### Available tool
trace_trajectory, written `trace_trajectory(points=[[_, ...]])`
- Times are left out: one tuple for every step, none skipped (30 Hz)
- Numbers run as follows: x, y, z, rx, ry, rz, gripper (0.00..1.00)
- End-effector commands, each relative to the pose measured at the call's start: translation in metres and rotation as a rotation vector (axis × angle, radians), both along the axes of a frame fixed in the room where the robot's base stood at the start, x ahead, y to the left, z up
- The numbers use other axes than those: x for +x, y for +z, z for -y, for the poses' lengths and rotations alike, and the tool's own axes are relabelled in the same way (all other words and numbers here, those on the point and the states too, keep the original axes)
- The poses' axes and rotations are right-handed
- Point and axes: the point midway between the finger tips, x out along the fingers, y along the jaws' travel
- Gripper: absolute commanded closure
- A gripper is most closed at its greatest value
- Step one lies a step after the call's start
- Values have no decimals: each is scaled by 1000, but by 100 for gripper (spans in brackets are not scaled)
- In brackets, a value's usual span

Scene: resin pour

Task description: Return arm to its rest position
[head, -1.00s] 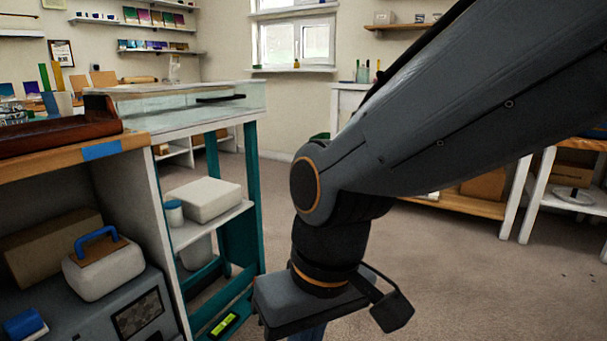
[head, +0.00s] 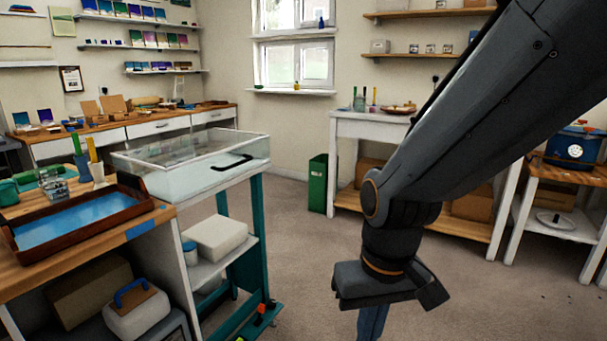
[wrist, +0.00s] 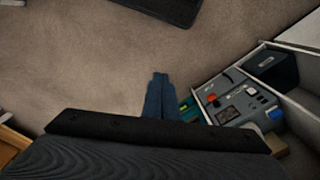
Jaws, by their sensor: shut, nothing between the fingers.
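My arm comes in from the upper right of the head view and bends down at its elbow. My gripper hangs below it, and only its upper part (head: 372,322) shows at the bottom edge of the head view. In the wrist view the two blue-grey fingers of my gripper (wrist: 159,78) lie together, shut and empty. They point over bare floor and touch nothing that I can see.
A teal-legged cart with a clear-lidded box (head: 195,180) and a workbench with a blue-filled tray (head: 150,207) stand left. A white table (head: 372,127) and green bin (head: 318,183) stand behind. Grey carpet (head: 300,260) is open around the gripper.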

Motion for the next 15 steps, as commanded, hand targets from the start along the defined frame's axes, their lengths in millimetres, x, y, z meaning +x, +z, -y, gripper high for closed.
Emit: trace_trajectory(points=[[-3, 18, 8, -5, -21, -4, 100], [-4, 23, 13, -8, -32, -4, 100], [-4, 30, 18, -12, -45, -6, 100], [-5, 35, 23, -15, -56, -8, 100], [-6, 41, 27, -18, -66, -9, 100], [-7, 48, 34, -22, -80, -11, 100], [-8, 53, 38, -24, -90, -13, 100], [-9, 58, 42, -27, -101, -14, 100], [-10, 65, 48, -30, -115, -17, 100], [-11, 71, 53, -33, -125, -18, 100], [-13, 76, 57, -35, -135, -20, 100], [-14, 82, 63, -39, -147, -22, 100], [-16, 86, 67, -41, -156, -24, 100], [-17, 90, 71, -43, -164, -25, 100], [-18, 95, 75, -45, -175, -27, 100]])
